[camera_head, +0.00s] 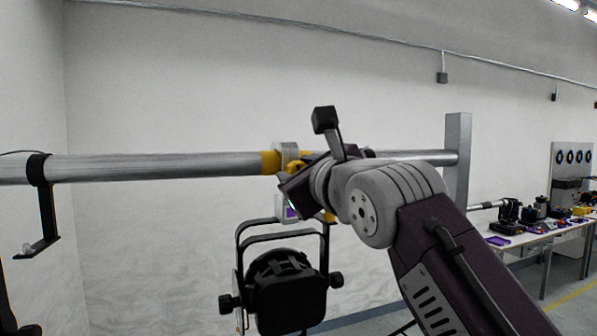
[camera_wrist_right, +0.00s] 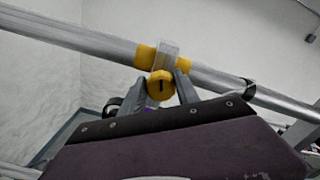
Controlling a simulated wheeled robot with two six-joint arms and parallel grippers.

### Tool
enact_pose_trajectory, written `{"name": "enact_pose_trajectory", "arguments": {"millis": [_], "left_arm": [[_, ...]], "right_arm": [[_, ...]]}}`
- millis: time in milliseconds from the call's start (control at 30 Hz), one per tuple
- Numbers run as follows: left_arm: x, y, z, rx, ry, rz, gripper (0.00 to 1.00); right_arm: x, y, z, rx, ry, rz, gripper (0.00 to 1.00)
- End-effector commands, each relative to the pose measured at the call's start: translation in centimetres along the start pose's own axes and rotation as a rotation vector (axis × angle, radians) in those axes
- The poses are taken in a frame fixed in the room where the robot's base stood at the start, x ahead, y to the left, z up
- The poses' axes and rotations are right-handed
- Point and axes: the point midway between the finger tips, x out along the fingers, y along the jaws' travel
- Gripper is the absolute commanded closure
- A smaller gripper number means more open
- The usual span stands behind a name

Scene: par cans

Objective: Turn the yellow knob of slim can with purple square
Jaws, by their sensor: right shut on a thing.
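A black slim can (camera_head: 292,298) hangs in its yoke below the grey pipe (camera_head: 150,165) in the head view. A purple square (camera_head: 291,213) on a pale tag shows above the can, partly behind my gripper. In the wrist view the round yellow knob (camera_wrist_right: 160,84), with a dark slot mark on its face, sits below the pale clamp and yellow band on the pipe. My right gripper (camera_wrist_right: 162,90) has one finger on each side of the knob and is shut on it. In the head view my right gripper (camera_head: 292,186) hides most of the knob. My left gripper is not in view.
A black clamp with a hanging bracket (camera_head: 40,215) is on the pipe at the left. A grey post (camera_head: 458,150) stands at the pipe's right end. A table (camera_head: 540,238) with tools and dark fixtures is at the far right. A plain wall is behind.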

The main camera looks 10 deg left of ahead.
Motion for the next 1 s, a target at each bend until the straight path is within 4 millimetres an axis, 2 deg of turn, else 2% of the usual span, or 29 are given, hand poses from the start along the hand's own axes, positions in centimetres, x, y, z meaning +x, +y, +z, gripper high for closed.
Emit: {"name": "enact_pose_trajectory", "arguments": {"millis": [33, 300, 767, 800, 833, 867, 1000], "left_arm": [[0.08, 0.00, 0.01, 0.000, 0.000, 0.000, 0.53], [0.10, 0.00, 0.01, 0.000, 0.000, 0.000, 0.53], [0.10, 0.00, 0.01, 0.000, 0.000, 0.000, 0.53], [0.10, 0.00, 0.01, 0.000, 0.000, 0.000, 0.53], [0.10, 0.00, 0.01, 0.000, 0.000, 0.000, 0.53], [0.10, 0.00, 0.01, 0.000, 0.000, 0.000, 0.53], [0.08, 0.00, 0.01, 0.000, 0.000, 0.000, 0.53]], "right_arm": [[0.31, 0.40, -0.60, 0.016, 0.015, 0.009, 1.00], [0.33, 0.42, -0.63, 0.076, 0.016, 0.009, 1.00], [0.35, 0.46, -0.67, 0.085, 0.017, 0.010, 1.00], [0.35, 0.46, -0.68, 0.085, 0.018, 0.010, 0.52], [0.33, 0.44, -0.65, 0.085, 0.017, 0.010, 0.43], [0.30, 0.41, -0.60, 0.085, 0.016, 0.009, 0.41], [0.19, 0.26, -0.40, 0.085, 0.010, 0.006, 0.41]]}}
